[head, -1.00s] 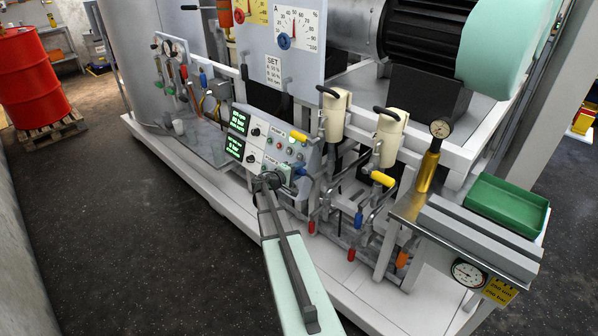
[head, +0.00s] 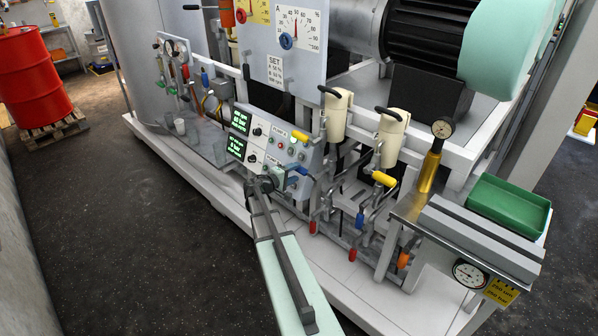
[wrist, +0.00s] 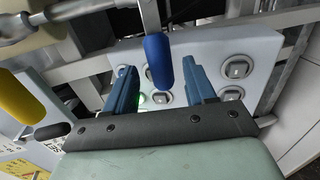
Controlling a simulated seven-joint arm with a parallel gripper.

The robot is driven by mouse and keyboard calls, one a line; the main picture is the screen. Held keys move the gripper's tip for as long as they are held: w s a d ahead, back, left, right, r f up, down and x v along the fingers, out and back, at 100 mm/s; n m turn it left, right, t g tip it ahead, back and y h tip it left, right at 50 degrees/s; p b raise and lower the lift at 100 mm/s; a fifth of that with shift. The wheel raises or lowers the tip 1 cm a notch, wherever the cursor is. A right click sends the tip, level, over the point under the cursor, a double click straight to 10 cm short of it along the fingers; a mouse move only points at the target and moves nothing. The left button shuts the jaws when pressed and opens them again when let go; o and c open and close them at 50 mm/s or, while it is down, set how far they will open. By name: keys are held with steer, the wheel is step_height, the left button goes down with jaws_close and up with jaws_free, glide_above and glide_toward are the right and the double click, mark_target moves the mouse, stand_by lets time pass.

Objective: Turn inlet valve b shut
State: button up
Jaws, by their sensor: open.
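A blue lever grip (wrist: 158,62) hangs from a metal stem at the top of the wrist view. It appears between the two blue fingers of my gripper (wrist: 160,68), which stand apart with space on both sides. I cannot tell whether the grip lies at fingertip depth. No label naming valve b is readable. In the head view my gripper (head: 297,173) is in front of the right edge of the pump control panel (head: 268,143), and its body hides what is behind. A yellow handle (head: 300,136) is just above it. Another blue handle (head: 359,219) stands lower right.
Red-tipped levers (head: 312,227), a second yellow handle (head: 384,179) and an orange handle (head: 403,260) crowd the pipework to the right. A yellow grip (wrist: 20,97) is close at left in the wrist view. The dark floor (head: 130,230) at left is clear.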

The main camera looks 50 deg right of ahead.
steer(key=a+r, duration=0.1)
steer(key=a, duration=0.8)
steer(key=shift+a+r, duration=0.3)
steer(key=shift+r, duration=0.1)
steer(key=s+a+f+m+g+y, duration=0.1)
steer(key=s+a+f+y, duration=0.65)
steer(key=a+f, duration=0.45)
steer(key=s+a+f+m+g+y, duration=0.1)
steer(key=s+a+f+g+y, duration=0.1)
steer(key=s+a+f+y, duration=0.65)
steer(key=s+a+f+g, duration=0.1)
steer(key=s+a+f, duration=0.3)
steer(key=s+a, duration=0.3)
steer(key=s+a+f+n+g, duration=0.1)
steer(key=s+a+f, duration=0.4)
steer(key=s+a, duration=0.3)
steer(key=s+a+f+n+g, duration=0.1)
steer(key=s+a+f, duration=0.4)
steer(key=s+a, duration=0.2)
steer(key=shift+s+a+f+g, duration=0.2)
steer(key=shift+s+a+g, duration=0.2)
steer(key=shift+s, duration=0.5)
steer(key=shift+o, duration=0.2)
